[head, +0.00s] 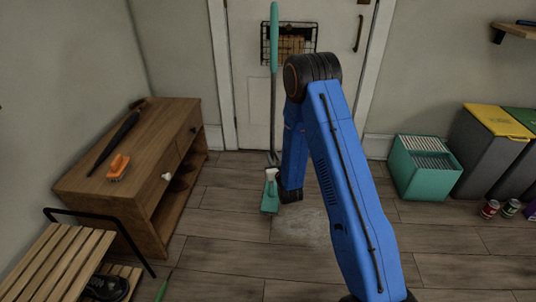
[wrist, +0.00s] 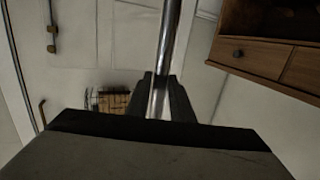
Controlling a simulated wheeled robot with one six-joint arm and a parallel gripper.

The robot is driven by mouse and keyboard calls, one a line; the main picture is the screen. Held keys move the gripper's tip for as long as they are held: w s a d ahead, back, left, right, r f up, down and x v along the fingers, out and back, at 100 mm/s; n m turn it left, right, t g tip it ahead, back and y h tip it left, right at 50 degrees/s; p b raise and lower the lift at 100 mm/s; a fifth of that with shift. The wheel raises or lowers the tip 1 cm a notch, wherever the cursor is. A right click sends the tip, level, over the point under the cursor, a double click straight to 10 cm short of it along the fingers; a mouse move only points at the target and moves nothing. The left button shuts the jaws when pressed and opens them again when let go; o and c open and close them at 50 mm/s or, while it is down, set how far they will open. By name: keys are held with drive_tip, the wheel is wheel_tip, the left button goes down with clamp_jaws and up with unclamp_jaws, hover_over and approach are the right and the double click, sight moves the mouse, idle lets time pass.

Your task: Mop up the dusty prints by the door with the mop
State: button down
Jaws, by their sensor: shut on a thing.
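The mop stands nearly upright in front of the door, with a teal grip (head: 275,35) at the top and a grey metal pole (head: 273,115). A teal and white piece (head: 270,195), which looks like its head, is at floor level. In the wrist view, my gripper (wrist: 161,98) is shut on the shiny mop pole (wrist: 169,40). In the head view, my blue arm reaches down beside the pole and the fingers cannot be made out. A pale dusty patch (head: 303,227) lies on the floor just right of the mop's foot, partly hidden by my arm.
A wooden cabinet (head: 125,170) with an orange brush (head: 118,167) and dark umbrella (head: 117,140) stands left. A slatted bench (head: 45,262) is front left. A teal file crate (head: 424,167), bins (head: 485,150) and cans (head: 489,209) stand right. The door (head: 245,90) is behind.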

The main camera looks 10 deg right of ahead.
drive_tip(key=shift+w+a+f, duration=0.2)
drive_tip(key=shift+a+f, duration=0.05)
drive_tip(key=shift+f, duration=0.35)
drive_tip(key=shift+w+a+f, duration=0.2)
drive_tip(key=shift+f, duration=0.35)
drive_tip(key=shift+w+a+f, duration=0.2)
drive_tip(key=shift+a+f, duration=0.05)
drive_tip(key=shift+f, duration=0.35)
idle(0.5)
wheel_tip(320, 180, down, 10)
idle(1.4)
drive_tip(key=shift+f, duration=0.45)
idle(1.2)
drive_tip(key=shift+s+d, duration=0.1)
drive_tip(key=shift+d, duration=0.05)
